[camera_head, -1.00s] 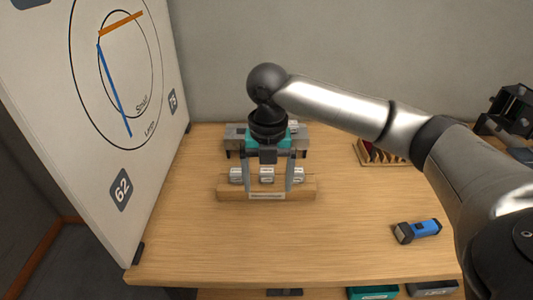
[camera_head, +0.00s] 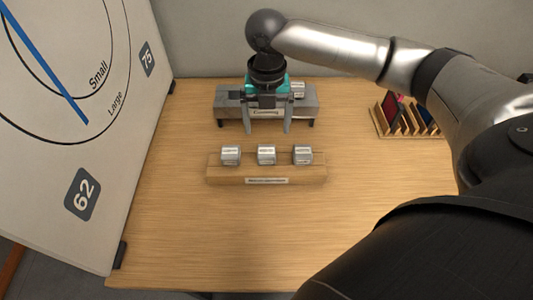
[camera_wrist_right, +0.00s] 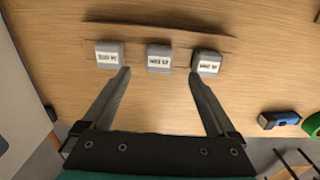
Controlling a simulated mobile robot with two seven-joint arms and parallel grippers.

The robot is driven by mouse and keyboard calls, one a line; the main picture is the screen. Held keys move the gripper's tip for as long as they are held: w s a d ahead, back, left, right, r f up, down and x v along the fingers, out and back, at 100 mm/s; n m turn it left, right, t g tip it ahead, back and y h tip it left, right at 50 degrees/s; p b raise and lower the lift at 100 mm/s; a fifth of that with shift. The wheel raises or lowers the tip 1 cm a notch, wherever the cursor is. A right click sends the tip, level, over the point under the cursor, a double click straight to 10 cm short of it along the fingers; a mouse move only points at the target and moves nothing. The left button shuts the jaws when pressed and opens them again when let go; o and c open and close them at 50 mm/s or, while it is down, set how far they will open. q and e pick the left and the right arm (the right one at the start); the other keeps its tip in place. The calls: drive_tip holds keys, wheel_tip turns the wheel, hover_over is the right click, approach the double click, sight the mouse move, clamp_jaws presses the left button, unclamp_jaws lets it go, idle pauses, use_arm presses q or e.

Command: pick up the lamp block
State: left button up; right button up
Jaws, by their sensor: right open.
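Three small grey blocks with white labels stand in a row on a wooden rack (camera_head: 225,174): a left one (camera_head: 230,155), a middle one (camera_head: 266,155) and a right one (camera_head: 303,155). Their labels are too small to read, so I cannot tell which is the lamp block. My right gripper (camera_head: 267,128) is open and empty, pointing down. In the head view its fingertips show beyond the row, apart from the blocks. In the right wrist view its fingers (camera_wrist_right: 158,73) reach toward the row, on either side of the middle block (camera_wrist_right: 159,58). My left gripper is out of view.
A grey stand (camera_head: 228,103) behind the gripper bears another labelled block (camera_head: 298,90). A slotted wooden holder (camera_head: 387,124) stands at the back right. A white board (camera_head: 60,150) borders the table on the left. A blue flashlight (camera_wrist_right: 280,119) shows in the wrist view.

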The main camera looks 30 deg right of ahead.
sight(267, 151)
wheel_tip(267, 151, down, 4)
drive_tip(key=shift+s+a+f+b, duration=0.15)
drive_tip(key=shift+f+b, duration=0.15)
drive_tip(key=shift+f, duration=1.05)
drive_tip(key=shift+s+a+f+b, duration=0.1)
drive_tip(key=shift+f+b, duration=0.15)
drive_tip(key=shift+f, duration=1.1)
drive_tip(key=c, duration=1.3)
drive_tip(key=shift+r, duration=0.15)
wheel_tip(267, 151, up, 20)
drive_tip(key=p, duration=0.3)
